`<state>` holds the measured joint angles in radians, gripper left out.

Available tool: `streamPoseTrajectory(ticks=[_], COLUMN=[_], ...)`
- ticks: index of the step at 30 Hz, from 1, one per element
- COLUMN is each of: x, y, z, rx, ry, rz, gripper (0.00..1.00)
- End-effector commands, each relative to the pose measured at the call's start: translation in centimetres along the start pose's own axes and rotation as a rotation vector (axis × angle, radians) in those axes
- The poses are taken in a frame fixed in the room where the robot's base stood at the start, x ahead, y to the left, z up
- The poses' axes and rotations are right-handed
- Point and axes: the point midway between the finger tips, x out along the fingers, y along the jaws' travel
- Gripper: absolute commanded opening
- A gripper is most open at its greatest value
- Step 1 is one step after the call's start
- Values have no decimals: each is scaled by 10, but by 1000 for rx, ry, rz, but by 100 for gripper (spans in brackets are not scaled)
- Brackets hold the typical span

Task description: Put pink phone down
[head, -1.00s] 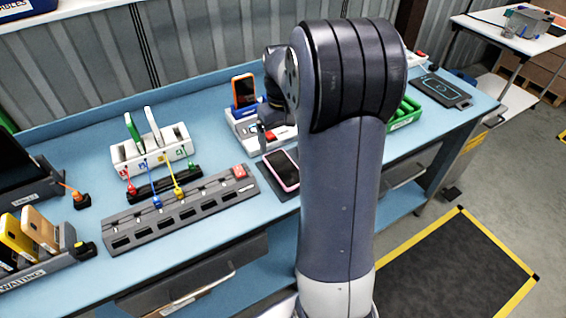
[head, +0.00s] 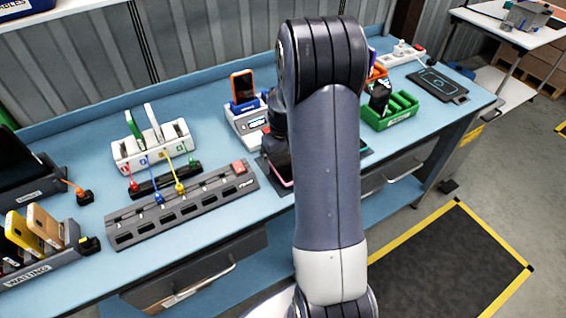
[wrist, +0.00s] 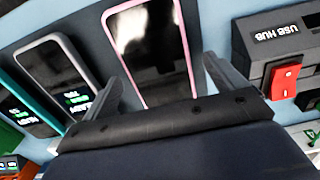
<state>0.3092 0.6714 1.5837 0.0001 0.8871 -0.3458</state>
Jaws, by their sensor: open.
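The pink phone (wrist: 191,48) lies face up in the middle of the wrist view, its dark screen framed in pink. In the head view only a pink edge of the phone (head: 287,184) shows; my arm hides the rest. My gripper (wrist: 157,62) is open, with one finger at each side of the phone's near end. I see gaps between the fingers and the phone's sides, so it is not gripped. In the head view my gripper is mostly hidden behind my arm.
A grey-framed phone (wrist: 88,55) and a teal-edged phone (wrist: 8,75) lie left of the pink one. The USB hub (wrist: 262,38) with a red switch is close on the right. A green tray (head: 402,108) and a dark pad (head: 437,84) are farther right.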

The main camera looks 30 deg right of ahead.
Motion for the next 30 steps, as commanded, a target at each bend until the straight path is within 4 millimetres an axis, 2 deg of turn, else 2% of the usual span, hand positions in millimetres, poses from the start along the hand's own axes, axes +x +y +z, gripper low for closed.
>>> streamPoseTrajectory(ticks=[5, 26, 30], x=[0, 0, 0], y=[0, 0, 0], z=[0, 0, 0], rx=[0, 0, 0], ry=[1, 1, 1], rz=[0, 1, 1], gripper=[91, 34, 33])
